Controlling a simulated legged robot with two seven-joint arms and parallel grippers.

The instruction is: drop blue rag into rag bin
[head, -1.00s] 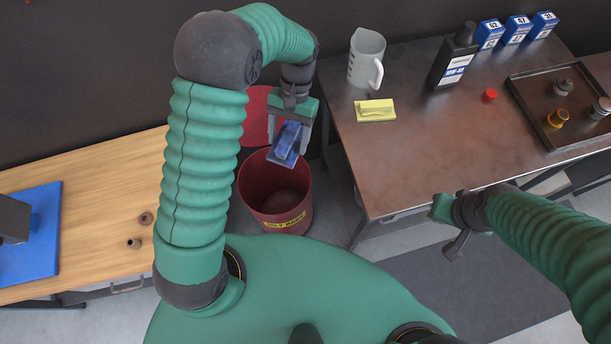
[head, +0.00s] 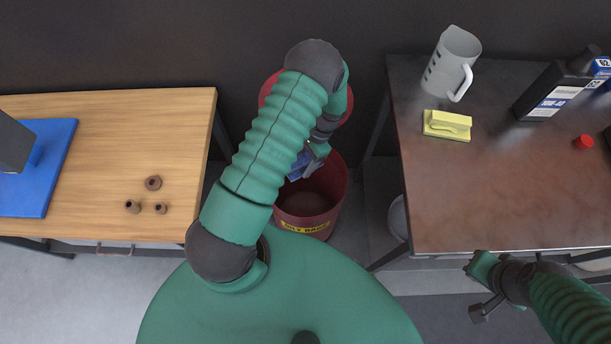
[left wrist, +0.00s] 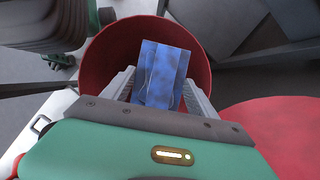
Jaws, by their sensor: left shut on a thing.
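The blue rag (left wrist: 160,75) is a folded blue block held between the fingers of my left gripper (left wrist: 158,92). In the left wrist view it sits over the open mouth of the red rag bin (left wrist: 97,62). In the head view the rag (head: 299,165) shows partly beside my left gripper (head: 308,163), at the mouth of the bin (head: 328,212), which has a yellow label. My arm hides part of the rag and bin there. I cannot tell how deep the rag is. My right gripper (head: 482,285) is empty near the right table's front edge, its fingers apart.
The bin's red lid (head: 274,85) stands raised behind it. The wooden table (head: 110,120) at left holds small brown parts and a blue mat. The dark table (head: 490,200) at right holds a grey jug (head: 450,62), a yellow pad (head: 447,125) and a black bottle (head: 553,92).

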